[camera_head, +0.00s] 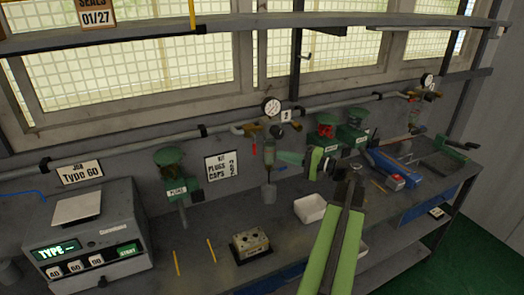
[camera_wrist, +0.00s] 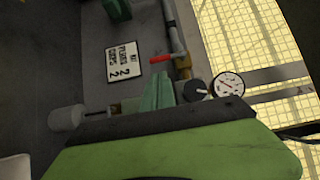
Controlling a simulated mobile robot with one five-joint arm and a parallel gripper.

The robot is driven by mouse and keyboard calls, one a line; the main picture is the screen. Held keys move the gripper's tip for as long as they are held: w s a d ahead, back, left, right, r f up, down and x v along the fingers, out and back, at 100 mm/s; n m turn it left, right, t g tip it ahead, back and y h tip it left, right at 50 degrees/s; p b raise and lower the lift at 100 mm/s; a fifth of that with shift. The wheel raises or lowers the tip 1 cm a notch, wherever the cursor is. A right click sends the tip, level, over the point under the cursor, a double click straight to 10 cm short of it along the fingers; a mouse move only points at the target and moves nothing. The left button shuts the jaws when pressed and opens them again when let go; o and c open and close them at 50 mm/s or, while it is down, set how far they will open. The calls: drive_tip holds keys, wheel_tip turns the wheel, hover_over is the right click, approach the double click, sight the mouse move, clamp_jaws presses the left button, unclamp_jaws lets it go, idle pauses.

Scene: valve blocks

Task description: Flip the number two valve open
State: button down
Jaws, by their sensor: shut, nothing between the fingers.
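The number two valve's red lever (camera_head: 253,148) hangs down from the pipe, beside the gauge and the plate marked 2 (camera_head: 286,115). In the wrist view the red lever (camera_wrist: 160,59) lies crosswise to the pipe. My gripper (camera_head: 281,156) is shut and empty, in front of the number two unit and a little right of the lever. Its green fingers (camera_wrist: 160,88) show in the wrist view, apart from the lever in the picture. They partly cover the unit between its grey bowl (camera_wrist: 66,118) and its black knob (camera_wrist: 195,89).
A round gauge (camera_wrist: 228,83) sits by the knob. A similar unit with a gauge (camera_head: 427,80) is at the right. Below are a white bin (camera_head: 310,208) and a beige block (camera_head: 250,243) on the bench. A green-topped valve (camera_head: 169,157) stands left.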

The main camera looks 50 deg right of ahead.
drive_tip(key=shift+m+h, duration=0.5)
drive_tip(key=shift+h, duration=0.3)
drive_tip(key=s+d, duration=0.1)
drive_tip(key=s, duration=0.1)
drive_tip(key=s+d, duration=0.2)
drive_tip(key=shift+s+d, duration=0.1)
drive_tip(key=shift+d, duration=0.15)
drive_tip(key=a+x, duration=0.2)
drive_tip(key=x, duration=1)
drive_tip(key=shift+a, duration=0.45)
drive_tip(key=shift+r, duration=0.15)
